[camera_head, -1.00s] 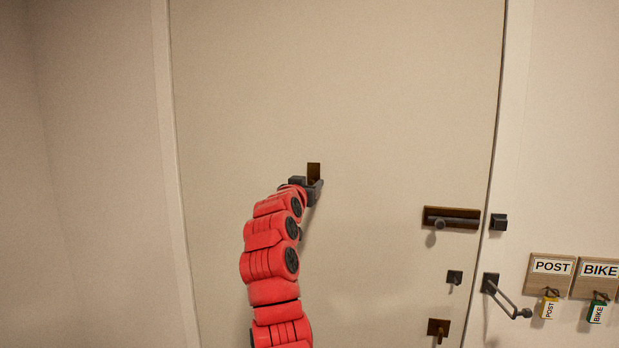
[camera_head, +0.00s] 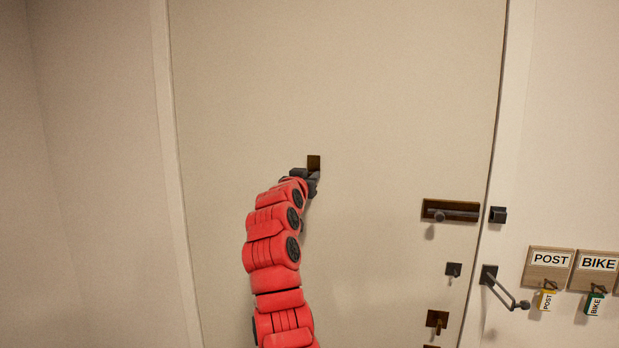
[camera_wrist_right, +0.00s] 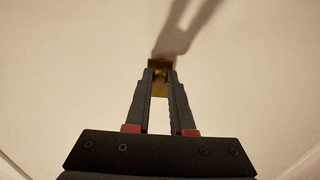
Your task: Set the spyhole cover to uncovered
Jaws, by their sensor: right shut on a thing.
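The spyhole cover is a small dark brown plate (camera_head: 314,161) on the door (camera_head: 400,110), in the upper middle of the head view. My right gripper (camera_head: 312,178) is at its lower part and hides some of it. In the right wrist view the plate looks brassy (camera_wrist_right: 160,89), and my right gripper's fingertips (camera_wrist_right: 160,72) are closed in on a small part at its upper end. The spyhole itself is hidden, so I cannot tell how far the cover is turned. My left gripper is not in view.
To the right on the door are a slide bolt (camera_head: 450,211), a small dark fitting (camera_head: 453,270) and a lower latch (camera_head: 437,320). A swing bar (camera_head: 505,289) sits on the frame. Key boards (camera_head: 549,268) hang on the wall. The door's left side is clear.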

